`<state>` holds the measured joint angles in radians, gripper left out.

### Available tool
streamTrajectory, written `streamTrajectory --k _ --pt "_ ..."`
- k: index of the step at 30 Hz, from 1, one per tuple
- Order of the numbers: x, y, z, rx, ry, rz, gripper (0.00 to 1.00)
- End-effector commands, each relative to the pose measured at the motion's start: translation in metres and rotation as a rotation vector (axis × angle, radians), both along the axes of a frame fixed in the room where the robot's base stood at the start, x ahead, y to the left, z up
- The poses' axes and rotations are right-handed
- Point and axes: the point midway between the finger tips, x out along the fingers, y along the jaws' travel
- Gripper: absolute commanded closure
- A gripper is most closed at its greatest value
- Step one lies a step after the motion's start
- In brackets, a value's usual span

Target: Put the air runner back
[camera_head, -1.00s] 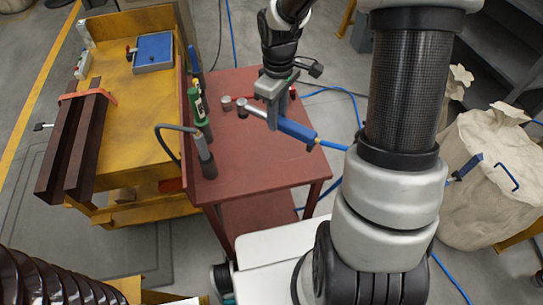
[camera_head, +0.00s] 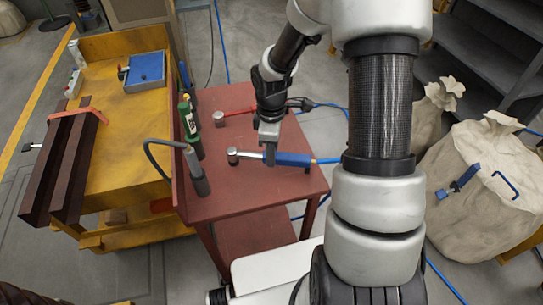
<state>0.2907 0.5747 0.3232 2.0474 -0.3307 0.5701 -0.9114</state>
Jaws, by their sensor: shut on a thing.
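The air runner has a blue body (camera_head: 294,159) and a silver head (camera_head: 233,155). A blue hose leaves its right end. It lies nearly level across the picture over the red table (camera_head: 240,195), head to the left. My gripper (camera_head: 269,156) comes down from above and is shut on it, between the silver head and the blue body. I cannot tell whether the tool touches the table top or is slightly above it.
A red-handled hammer (camera_head: 232,117) lies behind the tool. Green bottle (camera_head: 187,116) and a grey cylindrical tool (camera_head: 196,172) hang along the table's left edge. A yellow bench (camera_head: 120,150) stands left; pale sacks (camera_head: 480,180) stand right. The table's front is clear.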

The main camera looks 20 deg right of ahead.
Motion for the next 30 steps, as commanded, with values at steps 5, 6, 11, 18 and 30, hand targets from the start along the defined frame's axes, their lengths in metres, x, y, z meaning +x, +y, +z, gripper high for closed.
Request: streamTrajectory --k 5,6,11,18,30 --pt "0.0009 0.0003 -0.0119 0.000 -0.003 0.001 1.00" --pt "0.0010 0.0003 -0.0114 0.000 -0.003 0.001 1.00" --pt "0.0009 0.0002 -0.0118 0.000 -0.003 0.001 1.00" --pt "0.0001 0.0002 -0.0151 0.000 -0.001 0.001 0.56" --pt "0.0008 -0.0001 -0.0056 0.000 -0.003 -0.001 0.56"
